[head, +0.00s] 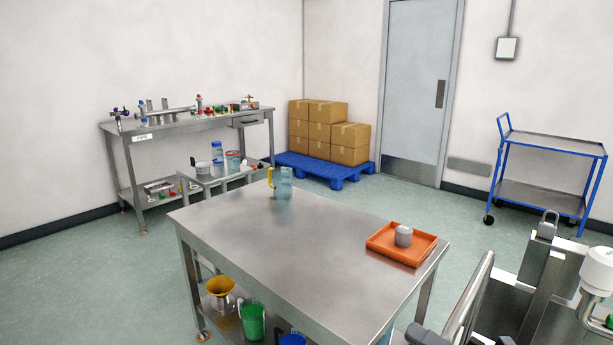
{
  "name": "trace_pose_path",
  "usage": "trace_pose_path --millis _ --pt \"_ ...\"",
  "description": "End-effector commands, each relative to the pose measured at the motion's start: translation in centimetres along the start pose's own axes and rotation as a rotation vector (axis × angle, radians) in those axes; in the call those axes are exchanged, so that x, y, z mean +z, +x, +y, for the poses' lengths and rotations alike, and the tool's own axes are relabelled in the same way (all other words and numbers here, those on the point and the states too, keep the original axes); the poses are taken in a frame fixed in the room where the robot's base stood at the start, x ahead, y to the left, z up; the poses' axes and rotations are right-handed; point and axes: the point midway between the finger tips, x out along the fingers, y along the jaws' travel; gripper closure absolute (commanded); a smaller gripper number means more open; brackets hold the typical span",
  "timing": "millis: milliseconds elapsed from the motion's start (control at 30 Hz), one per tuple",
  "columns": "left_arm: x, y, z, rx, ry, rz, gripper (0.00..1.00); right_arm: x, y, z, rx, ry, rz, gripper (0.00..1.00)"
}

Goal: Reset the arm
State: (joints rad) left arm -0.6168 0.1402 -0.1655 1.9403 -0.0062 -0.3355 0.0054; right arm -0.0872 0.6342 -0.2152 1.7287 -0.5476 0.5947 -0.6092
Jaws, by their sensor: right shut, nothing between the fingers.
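My right gripper (424,336) seems to be the dark grey shape at the bottom edge, right of centre, largely cut off by the frame. It is shut with nothing in it, low in front of the steel table's right end and apart from the things on the table. My left gripper is not in view.
A steel table (262,238) fills the middle, bearing a clear jug (285,186) with a yellow handle and an orange tray (382,246) holding a grey cup (403,236). Metal machinery (530,300) crowds the lower right. A blue trolley (548,145) stands behind. Left floor is clear.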

Motion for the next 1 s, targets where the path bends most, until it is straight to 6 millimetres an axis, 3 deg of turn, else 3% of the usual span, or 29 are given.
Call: trace_pose_path --millis 167,300,433,600,1000 --pt "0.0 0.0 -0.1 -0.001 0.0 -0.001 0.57 -3.3 -2.8 -6.3 -0.073 0.682 -0.408 1.0" --pt "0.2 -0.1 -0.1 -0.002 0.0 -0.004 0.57 -7.9 -6.7 -11.5 -0.145 1.193 -0.724 1.0" --pt "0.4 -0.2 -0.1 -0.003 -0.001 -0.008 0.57 -12.4 -9.8 -14.4 -0.198 1.528 -0.945 1.0" --pt "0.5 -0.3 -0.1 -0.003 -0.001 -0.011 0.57 -15.5 -11.5 -15.7 -0.23 1.718 -1.076 1.0" --pt "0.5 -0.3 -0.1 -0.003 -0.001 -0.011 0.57 -15.8 -11.7 -15.9 -0.234 1.738 -1.091 1.0"
